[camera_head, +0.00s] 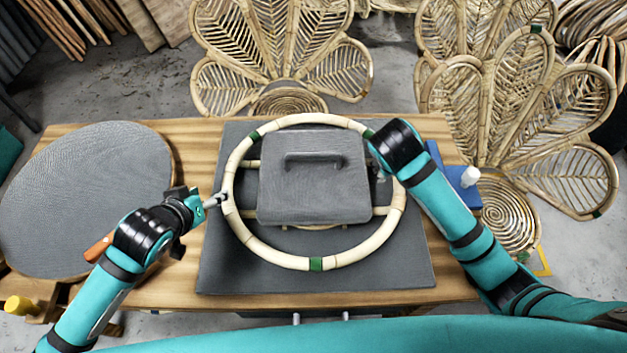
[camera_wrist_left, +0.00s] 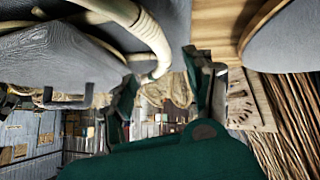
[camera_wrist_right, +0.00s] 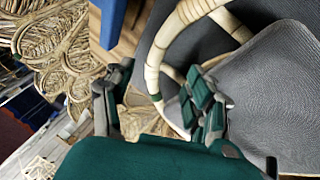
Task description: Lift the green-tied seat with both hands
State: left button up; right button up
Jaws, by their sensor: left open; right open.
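The seat is a round pale rattan ring (camera_head: 290,262) with green ties (camera_head: 316,264), lying on a dark grey mat (camera_head: 226,272) on the wooden table. A grey block with a handle (camera_head: 312,195) sits in the middle of the ring, over its crossbars. My left gripper (camera_head: 222,198) is open at the ring's left side, its fingertips close to the rim. The rim also shows in the left wrist view (camera_wrist_left: 150,35). My right gripper (camera_wrist_right: 160,105) is open at the ring's upper right, with the rim (camera_wrist_right: 154,65) near its fingers. In the head view my right wrist hides its fingertips.
A blue object (camera_head: 462,182) with a white cylinder (camera_head: 470,177) is at the right edge. Petal-backed rattan chairs (camera_head: 275,50) stand behind the table. A yellow-capped item (camera_head: 20,305) is at lower left.

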aim_at(226, 186)
pick_arm(q)
jog(key=x, duration=1.2)
jog(key=shift+w+a, duration=0.1)
jog(key=shift+w, duration=0.05)
pick_arm(e)
jog(key=x, duration=1.2)
jog(key=shift+w, duration=0.15)
pick_arm(q)
grip_shut()
pick_arm(e)
grip_shut()
jog(key=shift+a, duration=0.1)
